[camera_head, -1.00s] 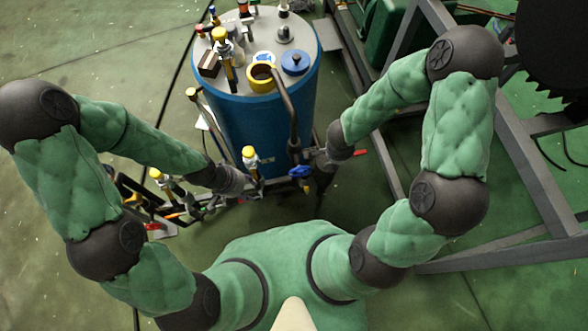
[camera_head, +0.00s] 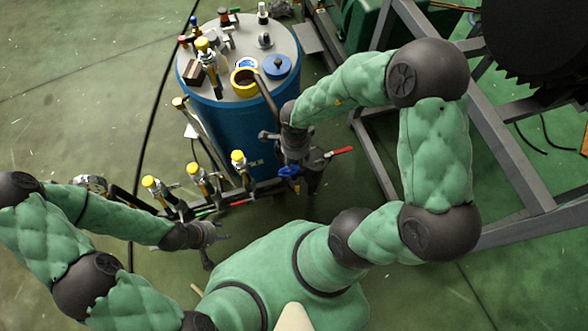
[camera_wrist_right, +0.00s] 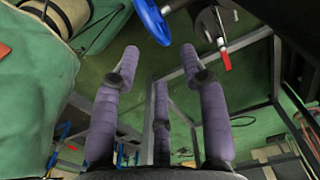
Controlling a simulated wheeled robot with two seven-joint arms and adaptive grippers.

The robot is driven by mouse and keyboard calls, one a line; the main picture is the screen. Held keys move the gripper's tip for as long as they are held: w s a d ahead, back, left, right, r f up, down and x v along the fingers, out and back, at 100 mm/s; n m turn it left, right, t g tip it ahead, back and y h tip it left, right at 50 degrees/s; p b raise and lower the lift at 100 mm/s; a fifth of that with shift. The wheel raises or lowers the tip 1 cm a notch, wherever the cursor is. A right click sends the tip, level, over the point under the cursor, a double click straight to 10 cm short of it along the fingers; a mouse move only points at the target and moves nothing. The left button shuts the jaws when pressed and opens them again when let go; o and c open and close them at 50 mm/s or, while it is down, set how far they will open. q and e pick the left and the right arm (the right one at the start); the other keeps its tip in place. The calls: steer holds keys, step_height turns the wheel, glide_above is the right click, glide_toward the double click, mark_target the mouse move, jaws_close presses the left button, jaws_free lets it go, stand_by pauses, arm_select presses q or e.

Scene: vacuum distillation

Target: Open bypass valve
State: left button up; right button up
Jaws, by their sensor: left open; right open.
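A blue valve handle (camera_head: 289,171) sits on dark pipework in front of the blue tank; it shows at the top of the right wrist view (camera_wrist_right: 153,20). A red lever handle (camera_head: 342,151) lies just right of it, hanging down in the right wrist view (camera_wrist_right: 223,55). I cannot tell which is the bypass valve. My right gripper (camera_head: 290,150) is by the tank front, near the blue handle in the picture. Its fingers (camera_wrist_right: 160,65) are spread, with nothing between them. My left gripper (camera_head: 220,240) is open and empty, low and left of the pipework.
The blue tank (camera_head: 215,125) stands behind, with fittings on its lid. Several yellow-capped valves (camera_head: 197,170) line a pipe manifold at the left. A grey metal frame (camera_head: 505,150) stands at the right. Green floor (camera_head: 60,120) is open at the far left.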

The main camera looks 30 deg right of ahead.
mark_target(296, 167)
step_height(296, 167, down, 8)
steer(key=b, duration=0.4)
steer(key=shift+f+b, duration=0.25)
steer(key=shift+b, duration=0.05)
jaws_close()
